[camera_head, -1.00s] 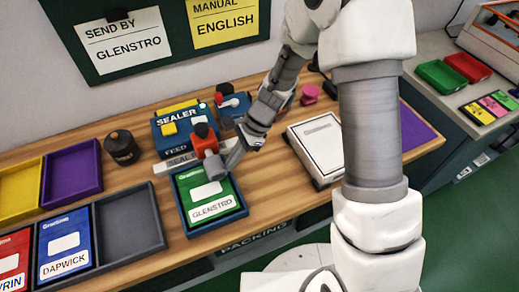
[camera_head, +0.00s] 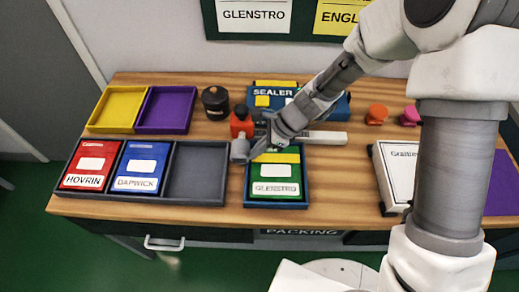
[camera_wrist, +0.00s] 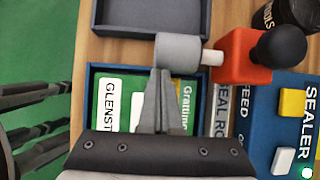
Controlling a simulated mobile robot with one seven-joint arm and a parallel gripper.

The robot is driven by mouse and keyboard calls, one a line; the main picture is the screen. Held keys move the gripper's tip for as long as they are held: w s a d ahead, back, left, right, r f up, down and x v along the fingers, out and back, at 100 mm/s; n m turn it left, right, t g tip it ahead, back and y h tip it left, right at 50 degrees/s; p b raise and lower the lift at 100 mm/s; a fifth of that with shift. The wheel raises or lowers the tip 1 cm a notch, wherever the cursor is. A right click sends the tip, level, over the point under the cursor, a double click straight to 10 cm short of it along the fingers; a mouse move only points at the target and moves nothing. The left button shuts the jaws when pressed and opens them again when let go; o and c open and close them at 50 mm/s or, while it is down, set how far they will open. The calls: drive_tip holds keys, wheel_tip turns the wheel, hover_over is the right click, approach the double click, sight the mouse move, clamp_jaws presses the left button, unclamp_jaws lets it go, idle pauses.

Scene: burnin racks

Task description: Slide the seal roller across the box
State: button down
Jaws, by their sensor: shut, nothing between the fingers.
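The seal roller has an orange block (camera_head: 241,122), a black knob and a grey cylinder (camera_head: 239,150). It stands at the far left corner of a blue tray (camera_head: 248,201). The wrist view shows its orange block (camera_wrist: 236,56) and grey cylinder (camera_wrist: 177,53) over the tray's edge. The green GLENSTRO box (camera_head: 265,174) lies flat in that tray, with a yellow band across its far part. My gripper (camera_head: 250,157) is shut and empty over the box, on the roller's right side. In the wrist view its tips (camera_wrist: 160,72) meet or nearly meet the cylinder.
A blue sealer (camera_head: 335,105) stands behind, with a pale rail (camera_head: 327,138) before it. To the left is a grey tray with red and blue boxes and an empty compartment (camera_head: 196,174). A dark pot (camera_head: 215,102) stands behind the roller. A white box (camera_head: 393,172) is at right.

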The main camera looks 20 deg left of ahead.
drive_tip(key=d+r, duration=0.1)
drive_tip(key=w+d+p, duration=0.1)
drive_tip(key=d+r+p, duration=0.1)
drive_tip(key=shift+w+d+r, duration=0.3)
drive_tip(key=shift+w+r, duration=0.05)
wheel_tip(320, 180, up, 8)
hover_over(271, 163)
drive_tip(key=w+d, duration=0.2)
drive_tip(key=d, duration=0.2)
drive_tip(key=shift+s+d+f+p, duration=0.2)
drive_tip(key=shift+s+p, duration=0.05)
drive_tip(key=shift+p, duration=0.2)
drive_tip(key=shift+r, duration=0.1)
drive_tip(key=s+d+r+n+t+h, duration=0.3)
drive_tip(key=d+r+n, duration=0.4)
drive_tip(key=d+r, duration=0.7)
drive_tip(key=s+d+r+n+t+h, duration=0.2)
drive_tip(key=s+d+r+n+t, duration=0.3)
drive_tip(key=s+d, duration=0.3)
drive_tip(key=d+r+n, duration=0.1)
drive_tip(key=d, duration=0.3)
drive_tip(key=shift+s+h, duration=0.25)
drive_tip(key=shift+h, duration=0.15)
drive_tip(key=shift+a+n, duration=0.15)
drive_tip(key=shift+n, duration=0.15)
